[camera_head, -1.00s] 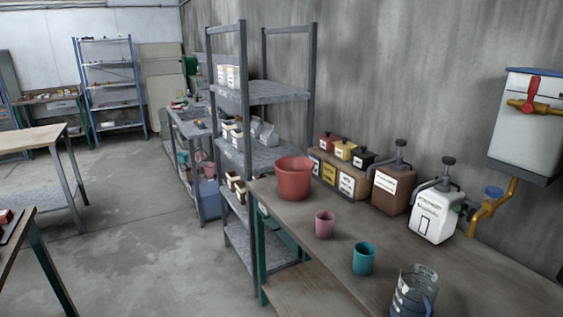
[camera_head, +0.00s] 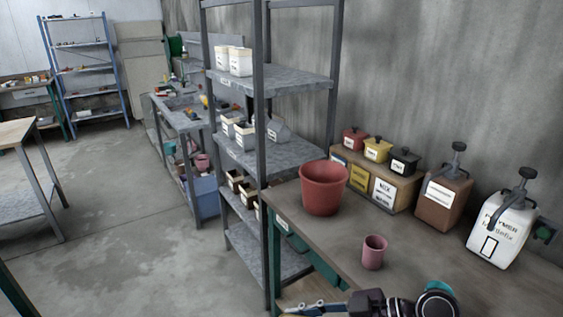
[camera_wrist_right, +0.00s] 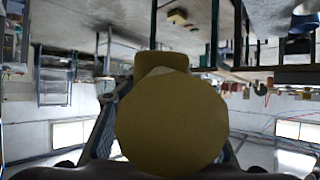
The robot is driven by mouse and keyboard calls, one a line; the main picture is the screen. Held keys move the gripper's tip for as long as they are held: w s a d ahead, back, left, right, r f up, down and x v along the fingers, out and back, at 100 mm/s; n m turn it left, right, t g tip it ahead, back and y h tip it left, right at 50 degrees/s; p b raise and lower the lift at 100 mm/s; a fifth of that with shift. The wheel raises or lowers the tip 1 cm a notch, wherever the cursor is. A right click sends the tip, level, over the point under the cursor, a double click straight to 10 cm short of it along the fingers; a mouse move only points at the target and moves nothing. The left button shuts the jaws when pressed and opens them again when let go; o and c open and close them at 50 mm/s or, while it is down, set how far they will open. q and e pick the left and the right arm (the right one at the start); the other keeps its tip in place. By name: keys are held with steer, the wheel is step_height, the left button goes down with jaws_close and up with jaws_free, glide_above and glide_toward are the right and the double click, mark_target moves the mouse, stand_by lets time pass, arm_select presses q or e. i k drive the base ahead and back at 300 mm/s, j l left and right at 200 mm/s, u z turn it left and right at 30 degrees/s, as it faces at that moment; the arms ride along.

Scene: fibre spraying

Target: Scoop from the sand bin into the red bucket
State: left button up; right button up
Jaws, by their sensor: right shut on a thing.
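The red bucket (camera_head: 323,190) stands upright on the workbench by its left end. My right gripper (camera_head: 303,308) shows at the bottom edge of the head view, in front of the bench. In the right wrist view it is shut on a yellow, round-faced thing (camera_wrist_right: 172,122), seemingly a scoop. This thing hides most of the fingers. My left gripper is not in view.
A pink cup (camera_head: 373,252) stands on the workbench (camera_head: 440,262) right of the bucket. A brown dispenser (camera_head: 442,200) and a white one (camera_head: 500,232) stand along the wall. A metal shelf (camera_head: 285,155) rises behind and left of the bucket.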

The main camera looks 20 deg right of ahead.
mark_target(323, 181)
steer(key=i+u, duration=0.1)
steer(key=i, duration=0.95)
steer(key=i+j+z, duration=0.15)
steer(key=i+z, duration=0.25)
steer(key=i+j+z, duration=0.4)
steer(key=i, duration=0.15)
steer(key=i+j+z, duration=0.1)
steer(key=z, duration=0.3)
steer(key=i+j+z, duration=0.2)
steer(key=z, duration=0.15)
steer(key=i+j+z, duration=0.2)
steer(key=z, duration=0.2)
steer(key=i+j+z, duration=0.1)
steer(key=j+z, duration=0.25)
steer(key=i+j+z, duration=0.1)
steer(key=j+z, duration=0.65)
steer(key=j, duration=0.15)
